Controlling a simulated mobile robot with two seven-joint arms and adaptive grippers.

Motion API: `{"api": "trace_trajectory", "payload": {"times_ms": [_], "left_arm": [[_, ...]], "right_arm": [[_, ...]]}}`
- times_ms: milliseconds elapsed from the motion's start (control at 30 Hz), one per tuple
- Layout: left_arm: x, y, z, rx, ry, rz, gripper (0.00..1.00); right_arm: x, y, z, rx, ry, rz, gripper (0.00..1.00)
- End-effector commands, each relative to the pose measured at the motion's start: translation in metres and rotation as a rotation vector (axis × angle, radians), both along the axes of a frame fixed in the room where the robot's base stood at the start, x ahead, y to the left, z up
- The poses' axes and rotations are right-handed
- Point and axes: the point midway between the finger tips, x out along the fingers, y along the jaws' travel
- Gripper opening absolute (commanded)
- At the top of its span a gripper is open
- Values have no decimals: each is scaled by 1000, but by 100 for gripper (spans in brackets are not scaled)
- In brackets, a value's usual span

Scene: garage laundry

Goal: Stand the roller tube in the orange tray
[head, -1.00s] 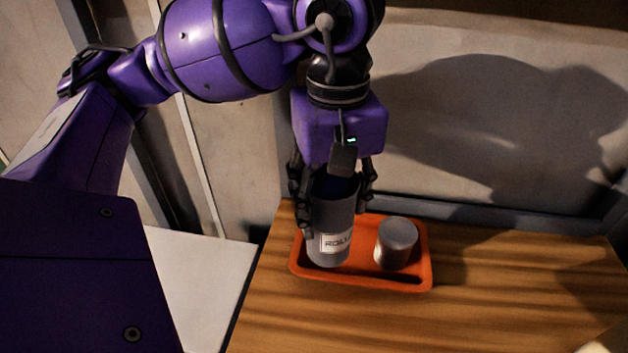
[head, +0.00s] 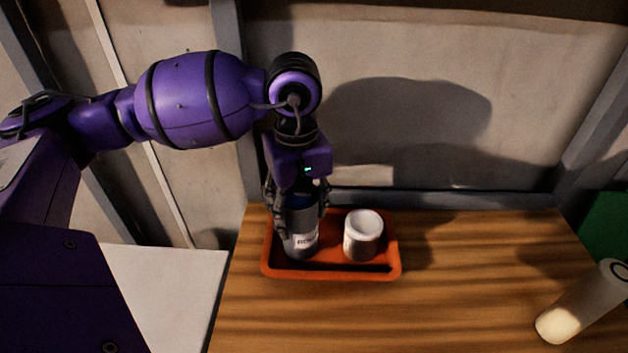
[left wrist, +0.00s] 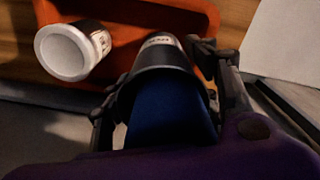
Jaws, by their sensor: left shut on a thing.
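The roller tube (head: 301,236) is a dark grey cylinder with a white label and blue at its top. It stands about upright in the left half of the orange tray (head: 335,272). I cannot tell whether its base touches the tray floor. My left gripper (head: 299,213) comes from above and is shut on the tube, one finger on each side. In the left wrist view the tube (left wrist: 160,58) sits between the fingers, its blue part (left wrist: 170,115) nearest the camera. My right gripper is not in view.
A white cup-like can (head: 363,236) stands in the tray's right half, apart from the tube. A pale cylinder (head: 585,300) leans or lies at the right of the wooden table (head: 440,300). The table between is clear. A wall rises behind; a white surface (head: 165,295) is at left.

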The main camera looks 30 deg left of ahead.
Motion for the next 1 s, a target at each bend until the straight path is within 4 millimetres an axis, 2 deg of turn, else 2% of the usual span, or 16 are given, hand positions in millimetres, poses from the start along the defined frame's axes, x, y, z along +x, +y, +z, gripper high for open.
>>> {"api": "trace_trajectory", "payload": {"times_ms": [233, 267, 400, 767, 867, 1000], "left_arm": [[0, 0, -5, 1, 2, 0, 29], [0, 0, -4, 1, 2, 0, 57], [0, 0, -3, 1, 1, 0, 74], [0, 0, 1, 0, -1, 1, 74], [1, 0, 11, 0, -3, 0, 74], [1, 0, 37, 0, -6, 0, 74]], "right_arm": [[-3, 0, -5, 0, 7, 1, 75], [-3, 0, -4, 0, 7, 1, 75], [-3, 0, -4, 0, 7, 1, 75], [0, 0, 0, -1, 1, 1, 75], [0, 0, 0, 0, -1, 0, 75], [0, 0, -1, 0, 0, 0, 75]]}}
